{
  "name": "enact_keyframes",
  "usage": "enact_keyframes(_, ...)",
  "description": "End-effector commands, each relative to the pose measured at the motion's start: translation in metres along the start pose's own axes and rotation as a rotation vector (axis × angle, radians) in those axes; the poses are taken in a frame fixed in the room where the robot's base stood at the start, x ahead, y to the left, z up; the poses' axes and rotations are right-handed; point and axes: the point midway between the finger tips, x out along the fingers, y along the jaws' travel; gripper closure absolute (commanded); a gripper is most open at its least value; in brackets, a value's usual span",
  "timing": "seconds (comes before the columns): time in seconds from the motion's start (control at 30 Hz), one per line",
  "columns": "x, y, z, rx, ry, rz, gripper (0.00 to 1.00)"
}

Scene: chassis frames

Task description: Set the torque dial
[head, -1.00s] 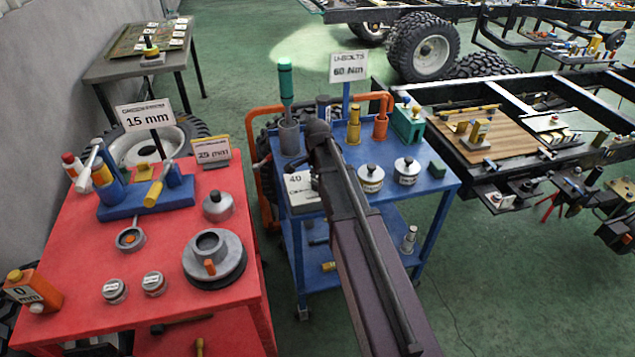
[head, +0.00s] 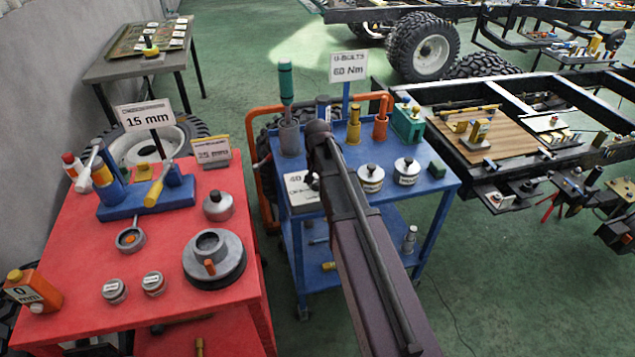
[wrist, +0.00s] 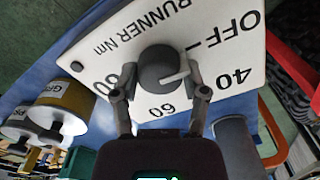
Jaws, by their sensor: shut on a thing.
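The torque dial (wrist: 160,68) is a round dark knob with a white pointer on a white plate (wrist: 128,35). The plate reads RUNNER Nm, OFF, 40, 60 and 80. The pointer is at about the 40 side. My gripper (wrist: 161,84) is shut on the dial, one finger on each side. In the head view the plate (head: 297,194) sits on the left front of the blue cart (head: 432,190), partly hidden by my arm. A sign (head: 349,67) above the cart reads U-BOLTS 60 Nm.
Two lidded pots (head: 371,180), a green-handled tool (head: 286,85) in a grey holder and a green box (head: 408,122) stand on the cart. A red table (head: 75,285) is at the left. A truck chassis is at the right.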

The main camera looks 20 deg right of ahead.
Motion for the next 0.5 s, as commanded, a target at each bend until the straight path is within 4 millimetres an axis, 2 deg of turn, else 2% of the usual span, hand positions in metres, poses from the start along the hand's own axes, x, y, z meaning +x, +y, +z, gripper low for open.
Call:
enact_keyframes(0.2,0.0007,0.0012,0.0019,-0.075,-0.004,0.003,0.90)
enact_keyframes(0.5,0.0006,0.0012,0.0018,-0.095,-0.004,0.002,0.90)
